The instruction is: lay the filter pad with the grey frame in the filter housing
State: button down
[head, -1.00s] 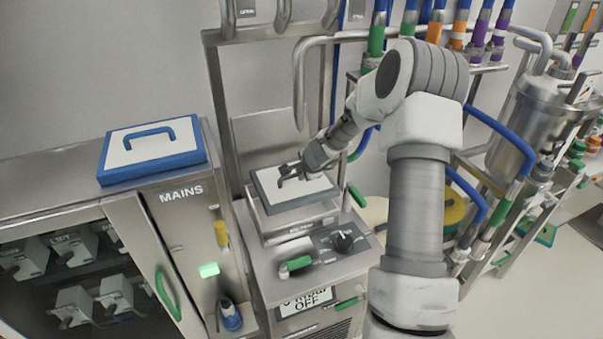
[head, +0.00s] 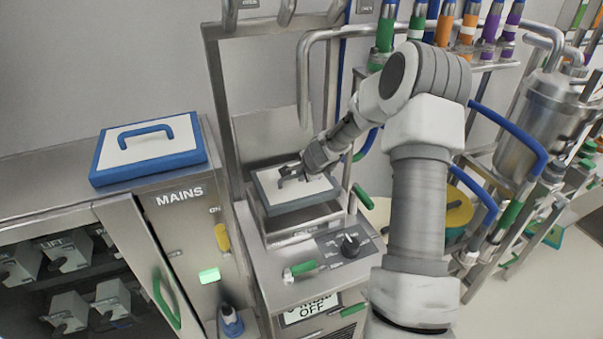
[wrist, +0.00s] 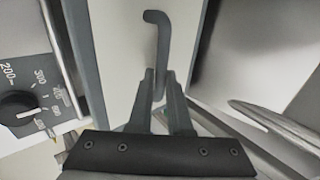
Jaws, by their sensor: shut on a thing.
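The filter pad with the grey frame (head: 284,209) has a white face and a grey bar handle (wrist: 160,30). It lies about level over the square steel filter housing (head: 300,238) on the unit's top. The housing's inside is hidden beneath the pad. I cannot tell whether the pad rests on the housing rim or hangs just above it. My gripper (head: 294,173) is over the pad and shut on its handle. In the wrist view the handle runs between the two fingers of my gripper (wrist: 159,80).
A blue-framed pad (head: 148,150) lies on the cabinet marked MAINS at the left.

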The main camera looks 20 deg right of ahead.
aim_at(303, 188)
notch_tip(303, 188, down, 2)
jog(key=shift+f+b, duration=0.1)
jog(key=shift+b, duration=0.55)
jog(key=shift+w, duration=0.1)
jog(key=shift+r+b, duration=0.3)
jog(key=shift+b, duration=0.4)
jog(key=shift+f, duration=0.1)
jog(key=shift+f+b, duration=2.05)
jog(key=shift+b, duration=0.35)
jog(key=shift+f, duration=0.1)
jog(key=shift+f+b, duration=1.35)
jog(key=shift+b, duration=0.15)
jog(key=shift+f+b, duration=1.6)
jog(key=shift+b, duration=0.25)
